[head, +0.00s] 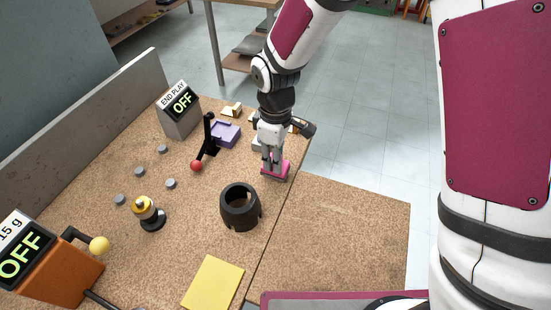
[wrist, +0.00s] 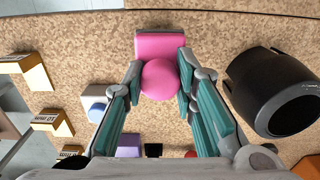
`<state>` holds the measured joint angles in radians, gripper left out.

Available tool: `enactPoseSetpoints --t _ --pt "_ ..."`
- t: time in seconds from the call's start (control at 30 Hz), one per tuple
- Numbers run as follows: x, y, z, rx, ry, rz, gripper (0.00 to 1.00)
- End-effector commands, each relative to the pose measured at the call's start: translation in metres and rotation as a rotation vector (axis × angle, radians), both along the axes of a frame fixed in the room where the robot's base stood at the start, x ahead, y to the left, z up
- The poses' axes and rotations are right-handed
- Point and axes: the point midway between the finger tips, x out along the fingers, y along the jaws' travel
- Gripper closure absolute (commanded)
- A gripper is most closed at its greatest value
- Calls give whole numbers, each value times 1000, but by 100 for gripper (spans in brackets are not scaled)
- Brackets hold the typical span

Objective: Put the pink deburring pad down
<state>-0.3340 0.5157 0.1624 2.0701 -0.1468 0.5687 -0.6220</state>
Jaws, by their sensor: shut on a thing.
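The pink deburring pad (wrist: 160,45) has a flat block and a rounded pink knob (wrist: 161,80). My gripper (wrist: 159,82) is shut on the knob, with a teal-lined finger on each side. In the head view my gripper (head: 272,160) points down near the right edge of the cork-topped bench, and the pad (head: 275,172) shows below its fingers. I cannot tell whether the pad touches the bench top.
A black hollow cylinder (head: 240,214) stands close by. A purple tray (head: 226,134), a red-knobbed black lever (head: 208,140) and several brass blocks (wrist: 54,123) are near. A yellow pad (head: 213,283) lies at the front. The adjoining cork surface (head: 345,235) is bare.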

Motion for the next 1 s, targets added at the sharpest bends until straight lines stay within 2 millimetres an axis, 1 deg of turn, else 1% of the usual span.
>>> enactPoseSetpoints --t 0.03,0.1,0.33,0.47,0.5,0.57,0.87,1.0 --pt "0 0 -7 -1 1 1 100" --pt "0 0 -12 0 1 1 100" --pt "0 0 -13 1 -1 0 100" --pt "0 0 -16 1 -1 1 100" --pt "0 0 -16 1 -1 1 68" --pt "0 0 -16 1 -1 1 54" --pt "0 0 -15 1 -1 0 54" --pt "0 0 -7 2 -2 -1 54"
